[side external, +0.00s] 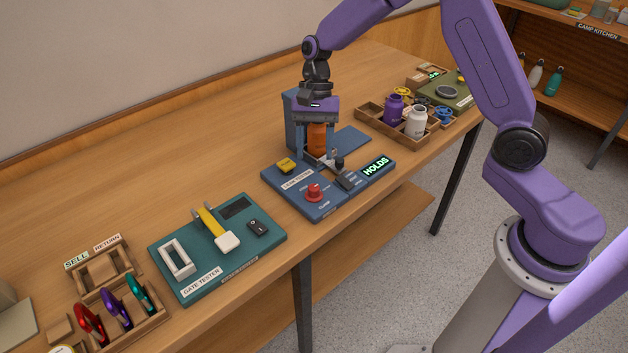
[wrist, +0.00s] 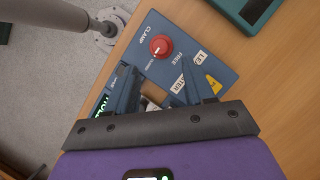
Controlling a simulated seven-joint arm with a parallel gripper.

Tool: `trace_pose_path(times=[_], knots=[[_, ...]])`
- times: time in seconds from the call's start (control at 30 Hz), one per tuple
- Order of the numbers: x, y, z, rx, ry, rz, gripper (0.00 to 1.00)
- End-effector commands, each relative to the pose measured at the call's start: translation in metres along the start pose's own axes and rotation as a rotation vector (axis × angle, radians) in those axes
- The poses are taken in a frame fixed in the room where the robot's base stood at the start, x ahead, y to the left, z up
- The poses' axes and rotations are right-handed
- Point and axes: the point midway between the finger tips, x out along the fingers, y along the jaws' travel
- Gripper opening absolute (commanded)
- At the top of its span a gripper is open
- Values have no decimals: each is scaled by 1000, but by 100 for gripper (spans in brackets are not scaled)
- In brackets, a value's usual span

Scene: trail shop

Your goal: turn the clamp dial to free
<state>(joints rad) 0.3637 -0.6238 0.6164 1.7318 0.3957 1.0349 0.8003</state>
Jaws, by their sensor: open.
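The clamp dial (side external: 313,193) is a red round knob on the front of the blue leak tester (side external: 290,205). It also shows in the wrist view (wrist: 161,46), beside the words CLAMP and FREE; I cannot tell which way it points. My gripper (side external: 319,155) is open, above the back of the tester and apart from the dial. An orange bottle (side external: 317,138) stands upright at my fingers; whether they touch it is unclear. In the wrist view my fingers (wrist: 162,88) point toward the tester, with the dial beyond them. The tester's display (side external: 376,166) reads HOLDS in green.
A yellow piece (side external: 285,165) and a grey block (side external: 349,180) sit on the tester. A teal gate tester (side external: 190,277) lies to its left. A wooden tray (side external: 371,118) with purple and white bottles stands to the right. Bare tabletop lies behind the testers.

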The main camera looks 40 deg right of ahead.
Motion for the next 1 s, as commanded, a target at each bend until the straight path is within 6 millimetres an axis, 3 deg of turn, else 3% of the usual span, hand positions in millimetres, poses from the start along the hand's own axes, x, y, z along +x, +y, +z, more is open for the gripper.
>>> trace_pose_path(times=[0.2, 0.4, 0.6, 0.87, 0.9, 1.0], knots=[[42, 1, 0, 0, -2, 4, 53], [69, 0, 0, 0, -1, 2, 53], [81, 0, 0, 0, 1, 0, 53], [82, 0, 0, 0, 1, 0, 53], [82, 0, 0, 0, 1, 0, 50], [82, 0, 0, 0, 1, 0, 17]])
